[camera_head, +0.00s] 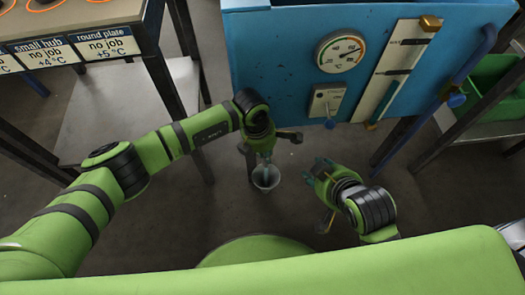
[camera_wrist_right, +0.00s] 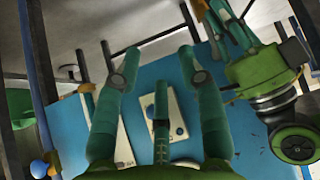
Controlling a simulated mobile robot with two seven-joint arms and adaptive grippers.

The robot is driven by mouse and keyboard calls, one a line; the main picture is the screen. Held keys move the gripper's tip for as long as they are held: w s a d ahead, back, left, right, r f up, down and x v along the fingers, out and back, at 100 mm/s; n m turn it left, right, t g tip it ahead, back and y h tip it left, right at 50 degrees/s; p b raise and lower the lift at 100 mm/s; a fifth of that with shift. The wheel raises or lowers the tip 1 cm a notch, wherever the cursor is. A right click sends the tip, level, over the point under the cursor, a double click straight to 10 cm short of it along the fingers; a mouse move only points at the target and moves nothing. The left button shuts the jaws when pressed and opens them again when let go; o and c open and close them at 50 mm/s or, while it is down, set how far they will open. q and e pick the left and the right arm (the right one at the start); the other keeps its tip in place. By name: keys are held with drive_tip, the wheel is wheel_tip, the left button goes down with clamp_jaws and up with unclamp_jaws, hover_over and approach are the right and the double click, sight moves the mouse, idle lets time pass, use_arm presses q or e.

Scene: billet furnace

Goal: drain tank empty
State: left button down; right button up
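The blue tank (camera_head: 275,60) fills the upper right of the head view and also shows in the right wrist view (camera_wrist_right: 75,125). It has a round dial (camera_head: 341,52), a pale switch plate (camera_head: 327,99) with a small blue knob (camera_head: 330,124), and a tall pale gauge strip (camera_head: 392,75). A small grey bucket (camera_head: 265,178) shows low below the tank. My left gripper (camera_head: 267,158) points down over the bucket; I cannot tell whether it grips it. My right gripper (camera_head: 313,174) is right of the bucket, fingers spread and empty; its fingers (camera_wrist_right: 158,70) are apart in the wrist view.
A rack (camera_head: 150,35) with price-like signs for small hub and round plate stands at the upper left, with a lower shelf (camera_head: 125,105). A blue pipe (camera_head: 472,55) with a blue knob (camera_head: 456,100) runs at the right. A green bin (camera_head: 492,85) sits beyond it. Dark floor (camera_head: 215,215) lies open between.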

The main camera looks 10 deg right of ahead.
use_arm(q)
drive_tip(key=shift+d+y, duration=0.45)
drive_tip(key=shift+y, duration=0.25)
use_arm(e)
drive_tip(key=shift+w+a+r+t, duration=0.25)
drive_tip(key=shift+w+r+t, duration=0.1)
drive_tip(key=shift+w, duration=0.1)
drive_tip(key=shift+w+a+r+t, duration=0.2)
drive_tip(key=shift+w+r+t, duration=0.15)
drive_tip(key=shift+w, duration=0.1)
use_arm(q)
drive_tip(key=c, duration=1.3)
unclamp_jaws()
drive_tip(key=shift+o, duration=0.2)
drive_tip(key=shift+r, duration=0.1)
drive_tip(key=shift+r, duration=0.35)
wheel_tip(320, 180, up, 11)
drive_tip(key=shift+a, duration=0.25)
drive_tip(key=shift+s, duration=0.1)
